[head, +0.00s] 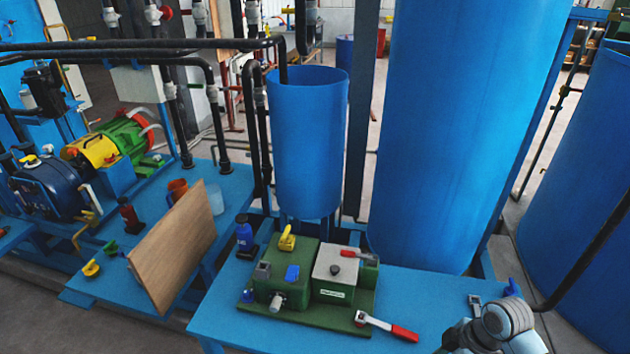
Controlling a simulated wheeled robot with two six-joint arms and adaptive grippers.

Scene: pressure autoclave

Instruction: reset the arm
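Part of my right arm (505,322), light grey with ringed joints, shows at the bottom right over the blue table (430,300). No gripper fingers can be made out on it, and its lower part is cut off by the picture edge. My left arm and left gripper are out of the picture. The green pressure unit (268,292) stands on the table, left of my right arm and apart from it. It carries a yellow lever (287,238), a blue switch (292,274) and a grey-topped box (335,270).
A red-handled lever (388,327) lies at the unit's front right. A blue bottle (245,236) stands behind it. A wooden board (172,246) leans at the left. Big blue tanks (455,120) rise behind the table.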

